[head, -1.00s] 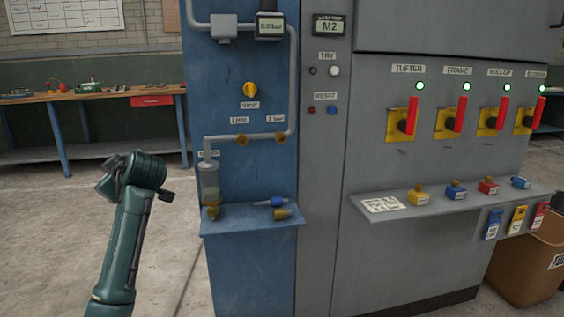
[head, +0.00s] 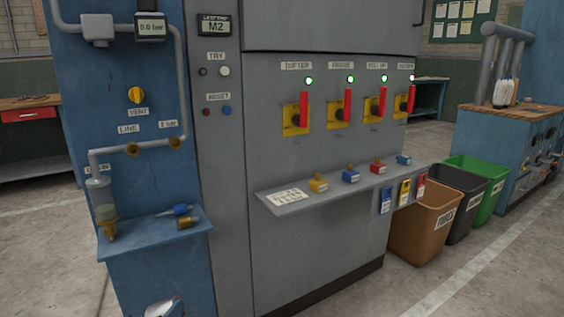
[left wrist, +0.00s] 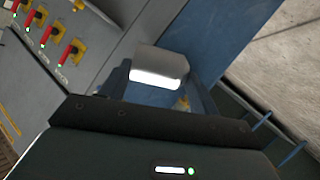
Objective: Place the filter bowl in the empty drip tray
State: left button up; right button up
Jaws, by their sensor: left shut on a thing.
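A clear filter bowl (head: 104,208) with a brass-coloured bottom hangs under the pipe on the blue panel, at the left of the head view. My left gripper (left wrist: 160,88) is shut on a pale grey rounded thing (left wrist: 160,65), which shows between its dark fingers in the left wrist view. I cannot tell what this thing is. A pale grey shape (head: 165,307) at the bottom edge of the head view is cut off and may be the same thing. I cannot make out a drip tray. My right gripper is in neither view.
A blue ledge (head: 135,240) holds a blue-handled part (head: 180,210) and a brass part (head: 186,222). A grey shelf (head: 290,204) bears several coloured padlocks. Brown (head: 425,228), dark (head: 460,205) and green (head: 488,180) bins stand right of the cabinet. The floor in front is clear.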

pick_arm(q)
jog(key=s+d+r+p, duration=0.1)
jog(key=s+r+p, duration=0.1)
jog(key=r+p, duration=1.1)
jog(key=s+d+r+p, duration=0.1)
jog(key=s+r+p, duration=0.1)
jog(key=r+p, duration=1.2)
jog(key=p, duration=0.3)
jog(key=shift+r, duration=0.3)
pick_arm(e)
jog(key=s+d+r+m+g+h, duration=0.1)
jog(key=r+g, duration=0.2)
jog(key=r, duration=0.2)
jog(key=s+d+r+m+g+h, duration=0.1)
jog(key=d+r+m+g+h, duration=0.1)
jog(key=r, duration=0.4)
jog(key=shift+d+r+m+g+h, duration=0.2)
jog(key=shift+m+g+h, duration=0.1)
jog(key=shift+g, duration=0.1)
